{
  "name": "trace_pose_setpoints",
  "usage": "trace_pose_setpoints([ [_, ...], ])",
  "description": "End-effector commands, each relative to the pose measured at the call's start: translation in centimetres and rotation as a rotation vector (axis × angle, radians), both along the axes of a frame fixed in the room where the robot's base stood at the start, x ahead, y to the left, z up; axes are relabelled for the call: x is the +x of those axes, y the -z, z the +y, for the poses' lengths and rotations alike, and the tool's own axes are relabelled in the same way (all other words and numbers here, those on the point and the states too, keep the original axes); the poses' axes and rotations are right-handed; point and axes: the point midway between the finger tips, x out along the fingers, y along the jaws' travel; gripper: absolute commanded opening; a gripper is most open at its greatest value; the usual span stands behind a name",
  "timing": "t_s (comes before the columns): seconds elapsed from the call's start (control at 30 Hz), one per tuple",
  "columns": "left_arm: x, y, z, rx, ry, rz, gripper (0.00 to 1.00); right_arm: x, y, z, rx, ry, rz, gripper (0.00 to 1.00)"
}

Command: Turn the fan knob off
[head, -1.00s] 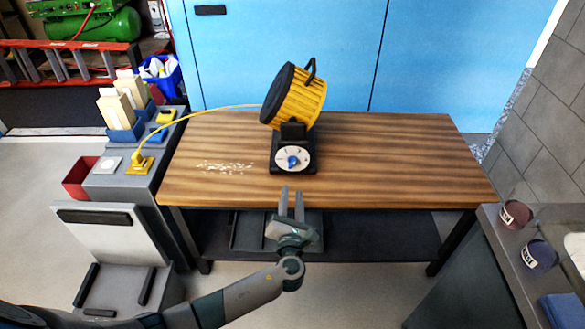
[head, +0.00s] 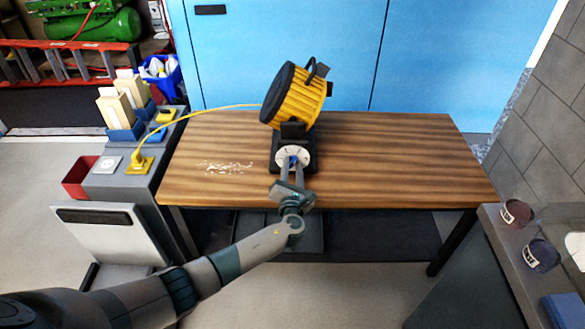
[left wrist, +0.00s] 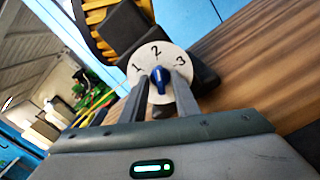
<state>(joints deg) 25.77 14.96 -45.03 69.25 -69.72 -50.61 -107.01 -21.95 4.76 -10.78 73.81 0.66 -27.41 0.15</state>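The yellow and black fan (head: 297,95) stands on the wooden bench. Its white dial (head: 304,154) faces me at the base, with the blue knob partly hidden by my fingers. In the left wrist view the dial (left wrist: 148,62) shows the numbers 1, 2 and 3, and the blue knob (left wrist: 160,80) sits in its middle. My left gripper (head: 292,167) reaches the dial from the front. Its fingers (left wrist: 159,80) are open on either side of the knob, with a gap visible around it. My right gripper is not in view.
The wooden bench (head: 400,160) is mostly clear, with pale shavings (head: 226,167) left of the fan. A yellow cord (head: 205,112) runs from the fan to a yellow plug (head: 139,164) on the grey cabinet. Dark containers (head: 516,214) stand on the right counter.

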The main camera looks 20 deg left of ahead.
Motion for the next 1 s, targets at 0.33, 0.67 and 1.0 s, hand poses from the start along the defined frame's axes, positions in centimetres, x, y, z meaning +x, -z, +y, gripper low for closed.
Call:
trace_pose_setpoints([
  [0.33,0.0,0.0,0.0,0.0,0.0,0.0,0.02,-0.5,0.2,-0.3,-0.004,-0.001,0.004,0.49],
  [0.67,-0.1,0.1,-0.1,-0.035,0.001,-0.009,0.02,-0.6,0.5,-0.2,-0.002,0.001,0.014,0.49],
  [1.0,-0.1,0.3,-0.1,-0.206,0.001,-0.059,0.02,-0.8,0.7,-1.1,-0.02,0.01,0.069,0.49],
])
